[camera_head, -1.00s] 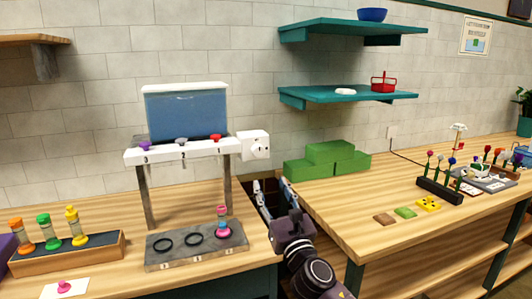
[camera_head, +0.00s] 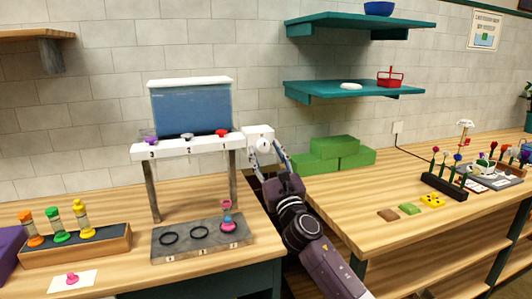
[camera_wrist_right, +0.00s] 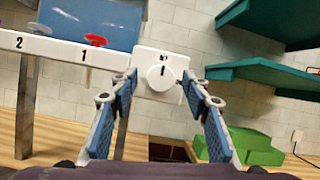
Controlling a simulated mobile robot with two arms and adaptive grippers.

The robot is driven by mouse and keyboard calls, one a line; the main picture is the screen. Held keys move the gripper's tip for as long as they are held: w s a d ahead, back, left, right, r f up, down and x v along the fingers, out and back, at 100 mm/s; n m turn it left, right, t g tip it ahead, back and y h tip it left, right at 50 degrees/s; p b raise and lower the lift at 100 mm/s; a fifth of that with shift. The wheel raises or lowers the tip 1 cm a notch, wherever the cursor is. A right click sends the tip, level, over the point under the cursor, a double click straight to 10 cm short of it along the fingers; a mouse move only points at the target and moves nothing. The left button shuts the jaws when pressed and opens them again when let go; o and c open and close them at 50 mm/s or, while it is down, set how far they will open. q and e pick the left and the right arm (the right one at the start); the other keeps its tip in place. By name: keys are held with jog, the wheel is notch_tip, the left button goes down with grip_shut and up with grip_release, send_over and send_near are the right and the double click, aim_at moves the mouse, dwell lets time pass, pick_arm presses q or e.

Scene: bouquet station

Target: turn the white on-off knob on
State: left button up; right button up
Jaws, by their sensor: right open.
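The white on-off knob (camera_wrist_right: 160,77) is a round dial on a white box (camera_wrist_right: 148,61) at the right end of the dispenser's white bar. In the head view the knob (camera_head: 263,145) is partly hidden by my right gripper. My right gripper (camera_head: 268,153) is open and points up at the knob from below. In the right wrist view its blue-padded fingers (camera_wrist_right: 160,92) stand apart to either side of the knob, with a gap on each side. I cannot tell whether they touch it. My left gripper is not in view.
The dispenser has a blue tank (camera_head: 191,108) and several coloured valves on its bar. Green blocks (camera_head: 333,152) sit right of my gripper. A teal shelf (camera_head: 355,90) hangs above them. A grey tray (camera_head: 201,240) with a pink-based vial (camera_head: 227,215) stands below the bar.

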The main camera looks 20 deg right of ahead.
jog(key=c, duration=1.2)
jog(key=shift+o, duration=0.2)
